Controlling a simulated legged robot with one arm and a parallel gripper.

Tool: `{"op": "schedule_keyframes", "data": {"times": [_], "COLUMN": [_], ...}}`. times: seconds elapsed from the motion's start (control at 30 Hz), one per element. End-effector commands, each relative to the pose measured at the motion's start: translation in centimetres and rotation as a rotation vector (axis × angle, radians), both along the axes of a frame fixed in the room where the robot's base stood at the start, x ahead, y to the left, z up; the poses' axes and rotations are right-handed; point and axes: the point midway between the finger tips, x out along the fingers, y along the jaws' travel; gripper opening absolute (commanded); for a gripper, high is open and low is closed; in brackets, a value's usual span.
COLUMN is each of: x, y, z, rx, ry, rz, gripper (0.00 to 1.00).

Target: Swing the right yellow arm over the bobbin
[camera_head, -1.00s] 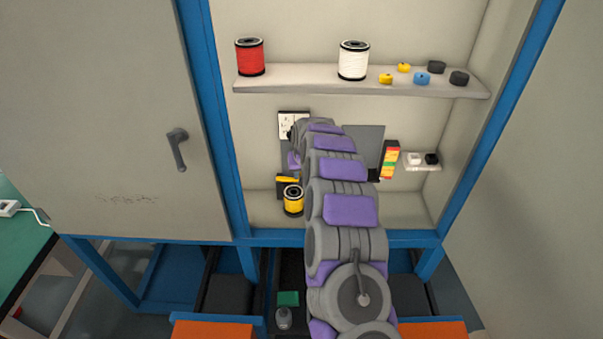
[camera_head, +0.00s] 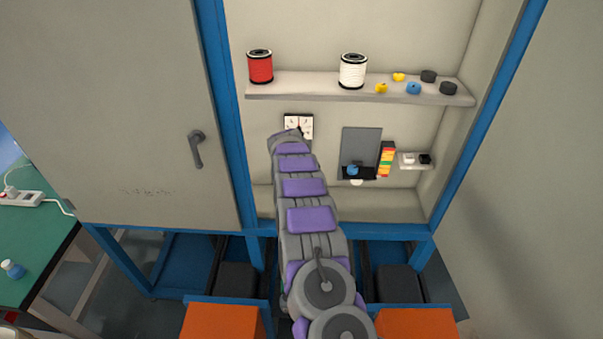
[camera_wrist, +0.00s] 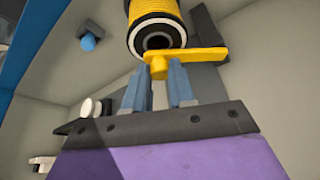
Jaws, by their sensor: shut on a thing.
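In the wrist view my gripper (camera_wrist: 163,69) is shut on the knob of a yellow arm (camera_wrist: 200,55). This arm is a flat yellow bar lying crosswise at the lower edge of the bobbin's open end. The yellow bobbin (camera_wrist: 155,14), with a black and white rim and a dark centre hole, stands just beyond the bar, partly cut off by the top of the picture. Whether the bar touches the rim I cannot tell. In the head view my own arm hides the bobbin, the yellow arm and the gripper.
A shelf (camera_head: 300,91) above holds a red spool (camera_head: 260,66), a white spool (camera_head: 353,71) and several small caps. To the right are a grey panel (camera_head: 361,145) with a blue knob (camera_head: 352,169), a colored stack light (camera_head: 386,158) and switches (camera_head: 414,160). A wall socket (camera_head: 305,126) is behind my arm.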

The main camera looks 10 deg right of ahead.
Motion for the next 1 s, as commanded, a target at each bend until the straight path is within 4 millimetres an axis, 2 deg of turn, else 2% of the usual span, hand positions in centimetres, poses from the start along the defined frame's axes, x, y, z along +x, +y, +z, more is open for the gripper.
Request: {"op": "schedule_keyframes", "data": {"times": [0.4, 0.9, 0.93, 1.0], "x": [-0.5, -0.6, -0.6, -0.6], "y": [1.3, 1.5, 1.5, 1.5], "z": [0.2, 0.1, 0.1, 0.1], "rx": [0.001, 0.003, 0.003, 0.003], "ry": [-0.007, -0.004, -0.004, -0.004], "rz": [-0.165, -0.182, -0.182, -0.181], "gripper": [0.0, 0.0, 0.26, 0.33]}}
